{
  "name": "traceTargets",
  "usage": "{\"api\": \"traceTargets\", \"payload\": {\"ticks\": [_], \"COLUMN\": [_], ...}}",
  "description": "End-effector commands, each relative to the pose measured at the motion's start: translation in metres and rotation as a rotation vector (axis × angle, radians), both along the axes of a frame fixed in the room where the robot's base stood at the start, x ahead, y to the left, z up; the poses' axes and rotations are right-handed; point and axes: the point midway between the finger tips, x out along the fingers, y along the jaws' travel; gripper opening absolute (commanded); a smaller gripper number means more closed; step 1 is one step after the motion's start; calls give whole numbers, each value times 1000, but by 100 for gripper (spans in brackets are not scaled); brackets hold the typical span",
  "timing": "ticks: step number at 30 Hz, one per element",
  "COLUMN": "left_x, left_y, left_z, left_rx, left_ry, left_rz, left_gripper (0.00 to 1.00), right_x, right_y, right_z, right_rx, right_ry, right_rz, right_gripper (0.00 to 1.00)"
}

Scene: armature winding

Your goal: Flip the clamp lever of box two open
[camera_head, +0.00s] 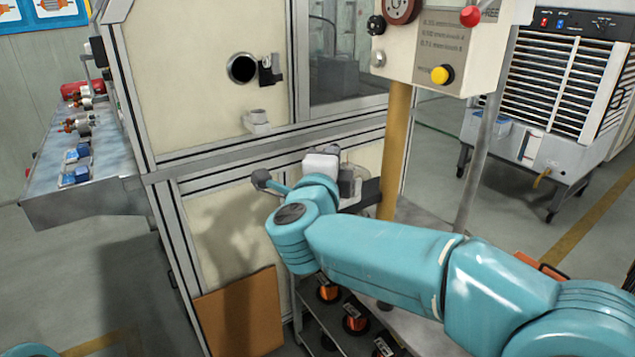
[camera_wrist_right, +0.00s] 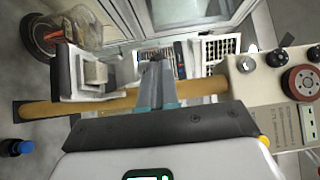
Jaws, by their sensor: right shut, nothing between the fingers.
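I cannot make out which thing is box two or its clamp lever. A cream control box (camera_head: 432,45) with a red ball-ended lever (camera_head: 470,16), a yellow button (camera_head: 440,75) and a label ending in "REE" stands at the upper right on a yellow post (camera_head: 394,150). My right arm crosses the head view from the lower right; its gripper is mostly hidden there behind the wrist. In the right wrist view the right gripper (camera_wrist_right: 155,75) is shut and empty, in front of the yellow post (camera_wrist_right: 70,107), apart from the control box (camera_wrist_right: 265,100). My left gripper is out of view.
A cream cabinet (camera_head: 200,90) with a round hole, a black latch (camera_head: 270,70) and a small bracket (camera_head: 257,121) stands left of the post. Spools (camera_head: 355,322) sit on a low shelf. A bench (camera_head: 85,195) is at left, a wheeled unit (camera_head: 545,90) at right.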

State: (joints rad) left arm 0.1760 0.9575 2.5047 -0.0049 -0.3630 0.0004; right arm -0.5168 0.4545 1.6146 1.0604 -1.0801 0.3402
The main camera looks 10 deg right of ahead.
Motion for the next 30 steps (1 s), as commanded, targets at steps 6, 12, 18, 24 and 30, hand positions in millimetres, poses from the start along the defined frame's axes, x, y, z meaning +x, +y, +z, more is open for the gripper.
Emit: {"api": "traceTargets", "payload": {"ticks": [6, 12, 18, 24, 30], "left_x": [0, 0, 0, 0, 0], "left_y": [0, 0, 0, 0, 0], "left_z": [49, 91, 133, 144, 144], "left_rx": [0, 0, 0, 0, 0], "left_ry": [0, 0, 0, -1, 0], "left_rz": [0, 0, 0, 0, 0], "left_gripper": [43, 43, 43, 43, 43], "right_x": [6, 13, 19, 24, 24], "right_y": [-16, -32, -48, -56, -56], "right_z": [23, 32, 36, 25, 26], "right_rx": [192, 365, 541, 653, 650], "right_ry": [80, 154, 226, 275, 273], "right_rz": [-3, -5, -5, -1, -1], "right_gripper": [0, 0, 0, 0, 0]}}
